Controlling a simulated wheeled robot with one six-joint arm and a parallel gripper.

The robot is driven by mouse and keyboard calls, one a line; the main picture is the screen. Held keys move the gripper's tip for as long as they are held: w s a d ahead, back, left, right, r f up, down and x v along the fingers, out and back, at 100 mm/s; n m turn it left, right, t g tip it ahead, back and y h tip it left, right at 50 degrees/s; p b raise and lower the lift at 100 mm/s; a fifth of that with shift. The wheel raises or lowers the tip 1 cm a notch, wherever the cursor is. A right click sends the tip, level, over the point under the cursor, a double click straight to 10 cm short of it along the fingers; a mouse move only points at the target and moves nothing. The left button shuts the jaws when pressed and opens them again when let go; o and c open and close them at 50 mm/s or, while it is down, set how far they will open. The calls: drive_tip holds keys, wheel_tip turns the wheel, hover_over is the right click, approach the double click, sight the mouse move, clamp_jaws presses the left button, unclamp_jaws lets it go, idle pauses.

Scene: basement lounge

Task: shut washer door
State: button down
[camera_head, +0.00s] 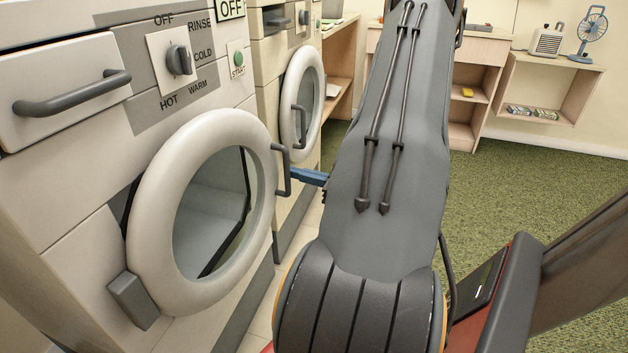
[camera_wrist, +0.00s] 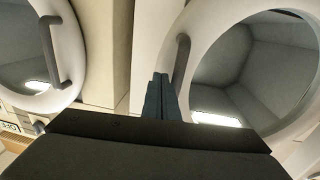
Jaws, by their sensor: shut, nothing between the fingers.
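The near machine is the washer (camera_head: 75,200), with a dial marked OFF, RINSE, COLD, WARM and HOT. Its round pale door (camera_head: 150,220) stands a little ajar, with a dark gap at its left edge beside the hinge. The door's dark handle (camera_head: 284,170) is on its right side. My blue gripper (camera_head: 306,176) is shut and empty, just right of the handle. In the wrist view the gripper fingers (camera_wrist: 160,97) are beside the handle (camera_wrist: 181,62) and the door ring (camera_wrist: 150,45). I cannot tell whether they touch. My arm hides part of the gripper.
A second machine with a round door (camera_head: 314,75) stands just beyond the washer; its door also shows in the wrist view (camera_wrist: 76,40). A drawer with a handle (camera_head: 75,95) is at upper left. Green carpet (camera_head: 530,200) is open at right, before wooden shelves (camera_head: 550,95).

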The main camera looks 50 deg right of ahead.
sight(279, 165)
drive_tip(key=shift+x, duration=1.2)
drive_tip(key=w, duration=0.2)
drive_tip(key=w+a+n+y, duration=0.1)
drive_tip(key=w+g+y, duration=0.1)
drive_tip(key=w, duration=0.1)
drive_tip(key=shift+w+a+n, duration=0.15)
drive_tip(key=shift+w+n, duration=0.15)
drive_tip(key=shift+w, duration=0.05)
drive_tip(key=shift+w+r, duration=0.15)
drive_tip(key=shift+w, duration=0.1)
drive_tip(key=shift+s+d+p, duration=0.25)
drive_tip(key=shift+s+p, duration=0.25)
drive_tip(key=shift+p, duration=0.05)
drive_tip(key=p+v, duration=0.2)
drive_tip(key=v, duration=1.2)
drive_tip(key=shift+a+f, duration=0.2)
drive_tip(key=shift+f, duration=0.05)
